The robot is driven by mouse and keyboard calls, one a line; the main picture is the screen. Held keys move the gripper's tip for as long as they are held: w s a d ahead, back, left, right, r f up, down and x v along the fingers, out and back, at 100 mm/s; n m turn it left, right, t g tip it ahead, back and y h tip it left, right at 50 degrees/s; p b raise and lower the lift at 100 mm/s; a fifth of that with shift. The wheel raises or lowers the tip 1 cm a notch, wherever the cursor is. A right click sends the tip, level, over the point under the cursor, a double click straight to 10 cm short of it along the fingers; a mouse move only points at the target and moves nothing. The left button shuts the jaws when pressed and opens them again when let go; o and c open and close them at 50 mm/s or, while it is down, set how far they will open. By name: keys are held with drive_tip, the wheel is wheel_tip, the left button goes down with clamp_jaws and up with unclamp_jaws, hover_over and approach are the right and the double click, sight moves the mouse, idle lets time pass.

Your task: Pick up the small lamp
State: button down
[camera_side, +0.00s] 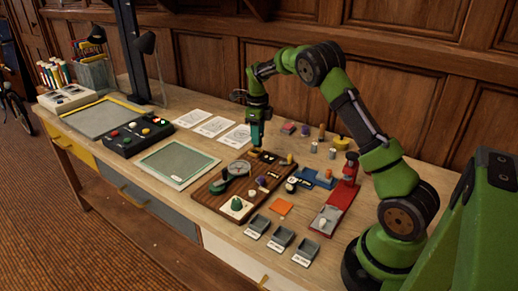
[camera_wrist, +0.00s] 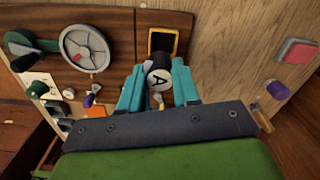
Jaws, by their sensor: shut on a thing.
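My gripper (camera_side: 256,146) points down over the far edge of the brown wooden board (camera_side: 213,196). In the wrist view its teal fingers (camera_wrist: 159,88) are shut on a small dark piece with a round white face marked A (camera_wrist: 158,79). I cannot tell whether this piece is the small lamp, or whether it is clear of the board. A yellow-rimmed black square (camera_wrist: 163,40) lies just beyond it. In the side view the held piece is too small to make out.
The board also carries a grey dial (camera_wrist: 85,46), a green knob (camera_wrist: 37,90) and a purple knob (camera_side: 261,181). Grey trays (camera_side: 281,238) stand in front and a red stand (camera_side: 347,180) at right. Paper sheets (camera_side: 214,127) lie behind.

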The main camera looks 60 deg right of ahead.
drive_tip(key=s+a+r+n, duration=0.2)
drive_tip(key=s+a+n, duration=0.1)
drive_tip(key=s+a, duration=1.1)
drive_tip(key=shift+s+a+f+n, duration=0.2)
drive_tip(key=shift+s+f+n, duration=0.55)
drive_tip(key=shift+s+f, duration=0.5)
drive_tip(key=shift+s+a+f+n, duration=0.15)
drive_tip(key=shift+s+f+n, duration=0.7)
drive_tip(key=shift+f, duration=0.55)
drive_tip(key=shift+s+f, duration=0.1)
drive_tip(key=shift+f, duration=0.15)
drive_tip(key=shift+f, duration=0.35)
drive_tip(key=shift+f, duration=0.45)
